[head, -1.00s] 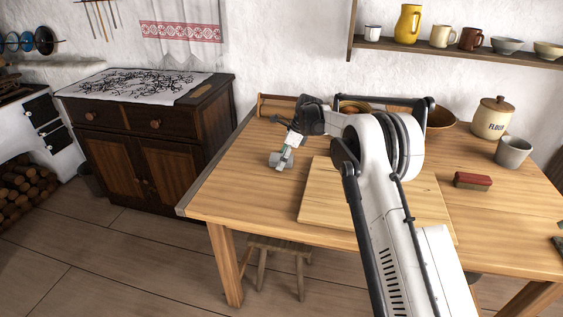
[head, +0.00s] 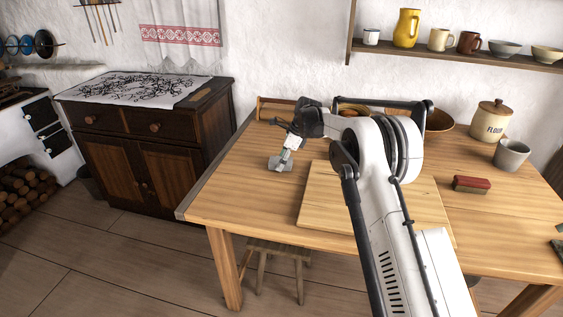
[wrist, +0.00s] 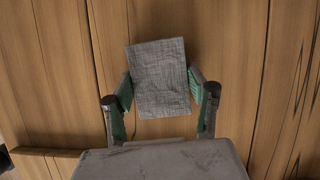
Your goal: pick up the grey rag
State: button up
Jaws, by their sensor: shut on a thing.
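The grey rag (wrist: 159,78) is a small flat woven cloth between the two fingers of my gripper (wrist: 160,98) in the wrist view. My gripper is shut on the rag, with a finger at each side edge of it. In the head view the rag (head: 280,164) shows as a small grey patch at the tip of my gripper (head: 284,158), over the left part of the wooden table (head: 235,190). I cannot tell whether the rag touches the tabletop.
A wooden board (head: 325,205) lies right of my gripper, partly hidden by my arm. A red-topped brush (head: 472,184), a grey cup (head: 512,154) and a flour jar (head: 490,122) stand farther right. The table's left front is clear.

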aim_at(275, 161)
jog(key=r, duration=0.4)
jog(key=shift+s+a+r+p, duration=0.15)
jog(key=shift+s+r+p, duration=0.05)
jog(key=shift+r+p, duration=0.15)
jog(key=s+a+r, duration=0.6)
jog(key=s+a, duration=0.1)
jog(key=s, duration=0.1)
jog(key=shift+s+r+p, duration=0.2)
jog(key=shift+s+p, duration=0.1)
jog(key=shift+p, duration=0.1)
jog(key=shift+a, duration=0.1)
